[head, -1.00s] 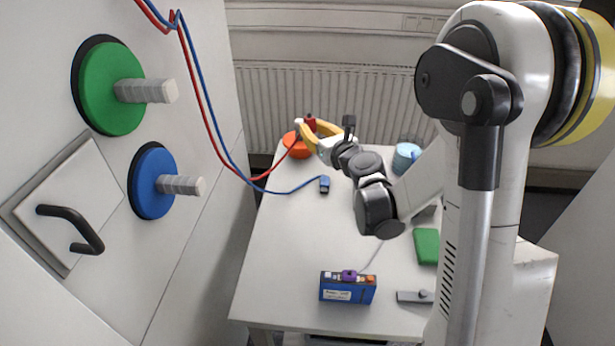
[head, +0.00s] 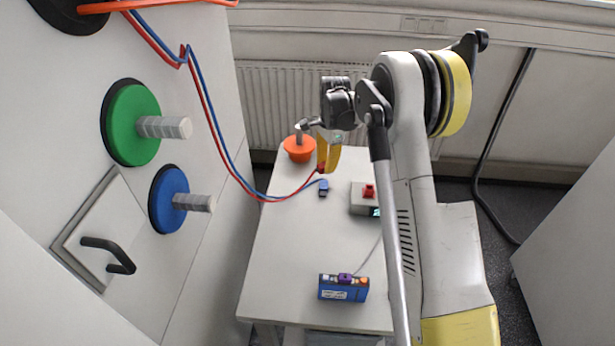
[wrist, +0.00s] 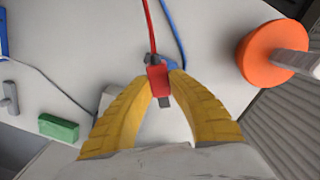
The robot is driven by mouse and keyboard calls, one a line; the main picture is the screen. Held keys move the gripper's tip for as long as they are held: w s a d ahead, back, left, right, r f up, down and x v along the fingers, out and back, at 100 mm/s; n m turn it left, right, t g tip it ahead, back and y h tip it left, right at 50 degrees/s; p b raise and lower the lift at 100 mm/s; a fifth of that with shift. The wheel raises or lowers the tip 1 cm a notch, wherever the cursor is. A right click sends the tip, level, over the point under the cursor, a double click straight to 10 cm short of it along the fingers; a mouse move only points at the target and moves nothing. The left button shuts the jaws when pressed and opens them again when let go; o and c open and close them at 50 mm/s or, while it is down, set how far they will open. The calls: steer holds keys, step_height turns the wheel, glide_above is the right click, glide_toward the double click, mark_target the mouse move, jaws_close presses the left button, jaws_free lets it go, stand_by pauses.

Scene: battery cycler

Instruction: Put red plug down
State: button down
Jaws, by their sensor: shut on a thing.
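The red plug (wrist: 158,80) is held between the yellow fingers of my gripper (wrist: 160,82) in the wrist view, with its red cable running up and away. In the head view my gripper (head: 322,166) points down over the far part of the white table (head: 290,245), with the red plug (head: 320,169) at its fingertips. Whether the plug touches the table I cannot tell. The blue plug (head: 323,188) lies on the table just below it in the picture; in the wrist view it shows partly behind the red plug.
An orange round object with a grey post (head: 299,150) stands at the far left of the table. A grey box with a red button (head: 368,194) is to the right. A blue battery-like box (head: 343,288) lies near the front. The table's middle is clear.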

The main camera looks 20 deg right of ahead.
steer(key=shift+s+d+r+h, duration=0.15)
steer(key=shift+s+d, duration=0.15)
steer(key=shift+d, duration=0.25)
steer(key=shift+s+d+r+h, duration=0.15)
steer(key=shift+s+d, duration=0.1)
steer(key=shift+d, duration=0.25)
steer(key=b, duration=0.4)
glide_above(297, 188)
steer(key=f, duration=0.6)
steer(key=shift+s+d+f, duration=0.25)
steer(key=shift+d+f, duration=0.1)
steer(key=shift+f, duration=0.05)
steer(key=f, duration=0.2)
steer(key=shift+w+a+f+b, duration=0.15)
steer(key=shift+a+f+b, duration=0.15)
steer(key=shift+a+b, duration=0.1)
steer(key=shift+f, duration=0.6)
steer(key=c, duration=1.4)
jaws_free()
